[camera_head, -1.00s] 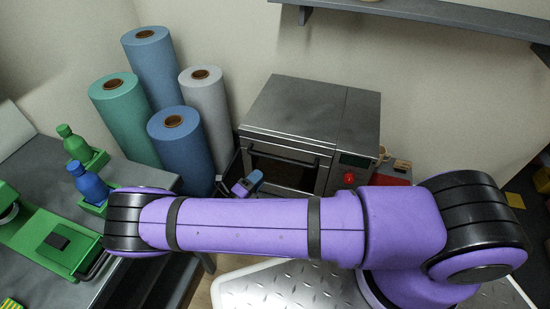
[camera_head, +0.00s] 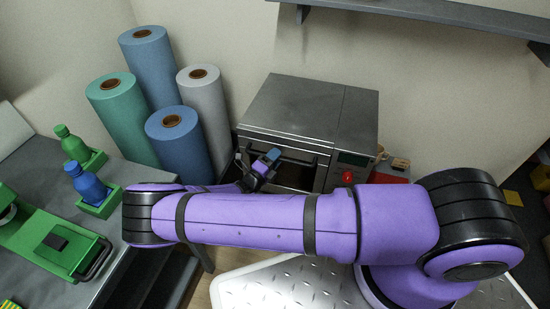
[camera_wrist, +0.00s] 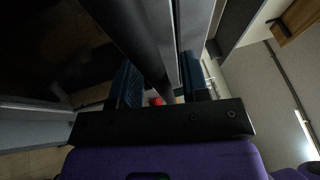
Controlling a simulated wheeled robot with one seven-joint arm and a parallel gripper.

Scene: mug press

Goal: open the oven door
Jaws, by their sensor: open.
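The oven (camera_head: 290,108) is a grey metal box against the back wall in the head view. Its door (camera_head: 296,176) has a dark window and looks shut. A dark bar handle (camera_head: 305,158) runs across the door's top. My gripper (camera_head: 265,163) is at the left part of the handle. In the wrist view my gripper (camera_wrist: 160,85) is open, with one dark blue finger on each side of a dark bar (camera_wrist: 142,45), which looks like the handle. Whether a finger touches it, I cannot tell. My forearm hides the oven's lower front.
Several upright rolls (camera_head: 180,145) stand close left of the oven. A red button (camera_head: 347,177) is on its right panel, with a red box (camera_head: 387,178) beyond. A grey table (camera_head: 40,160) with green and blue bottles is at the left. A shelf (camera_head: 430,14) hangs above right.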

